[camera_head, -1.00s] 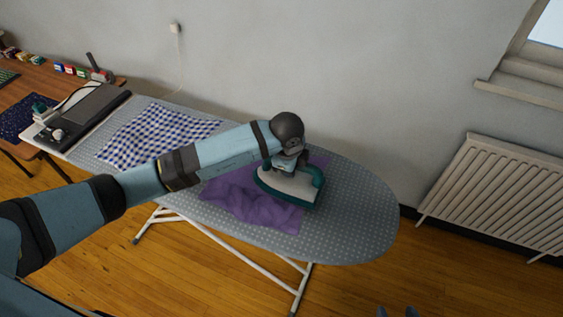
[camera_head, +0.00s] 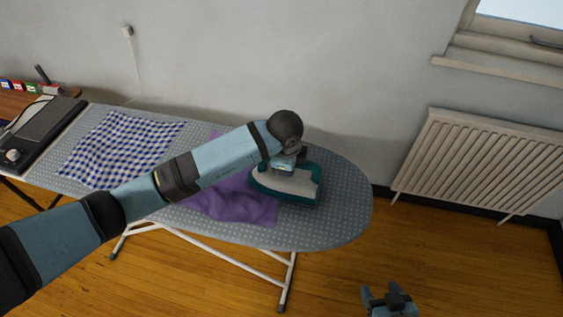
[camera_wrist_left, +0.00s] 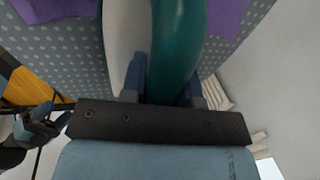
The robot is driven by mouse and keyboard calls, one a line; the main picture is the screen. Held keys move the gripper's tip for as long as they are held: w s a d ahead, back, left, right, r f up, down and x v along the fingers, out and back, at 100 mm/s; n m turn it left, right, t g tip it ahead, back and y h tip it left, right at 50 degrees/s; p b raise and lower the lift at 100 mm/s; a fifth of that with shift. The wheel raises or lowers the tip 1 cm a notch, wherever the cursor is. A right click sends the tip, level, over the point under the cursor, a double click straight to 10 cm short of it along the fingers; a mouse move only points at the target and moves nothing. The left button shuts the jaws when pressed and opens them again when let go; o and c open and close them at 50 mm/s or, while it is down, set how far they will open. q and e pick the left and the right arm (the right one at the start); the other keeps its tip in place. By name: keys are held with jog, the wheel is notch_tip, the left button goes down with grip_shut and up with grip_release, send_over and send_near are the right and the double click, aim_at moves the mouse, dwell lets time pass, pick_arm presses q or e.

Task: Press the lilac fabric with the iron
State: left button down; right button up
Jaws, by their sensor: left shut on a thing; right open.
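The iron (camera_head: 305,184), with a pale body and teal edge, is over the right side of the lilac fabric (camera_head: 235,204) on the ironing board. My left gripper (camera_head: 286,166) is shut on its handle from above; the handle shows teal between the fingers in the left wrist view (camera_wrist_left: 165,85). The fabric looks wrinkled left of the iron, and my arm hides part of it. The wrist view shows lilac (camera_wrist_left: 225,15) on both sides of the iron's far part and bare board nearer. I cannot tell whether the soleplate touches. My right gripper (camera_head: 388,296) is open and empty, low in front of the board.
The grey dotted ironing board (camera_head: 345,215) is bare at its rounded right end. A blue checked cloth (camera_head: 120,148) lies on its left part. A dark rest pad (camera_head: 48,122) is at the far left. A radiator (camera_head: 480,165) stands at the right wall.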

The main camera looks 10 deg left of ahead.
dwell(0.6)
pick_arm(q)
jog(key=shift+w+r+p, duration=0.1)
jog(key=shift+r+p, duration=0.9)
jog(key=shift+r, duration=0.4)
jog(key=shift+a+f, duration=0.1)
jog(key=shift+a, duration=0.05)
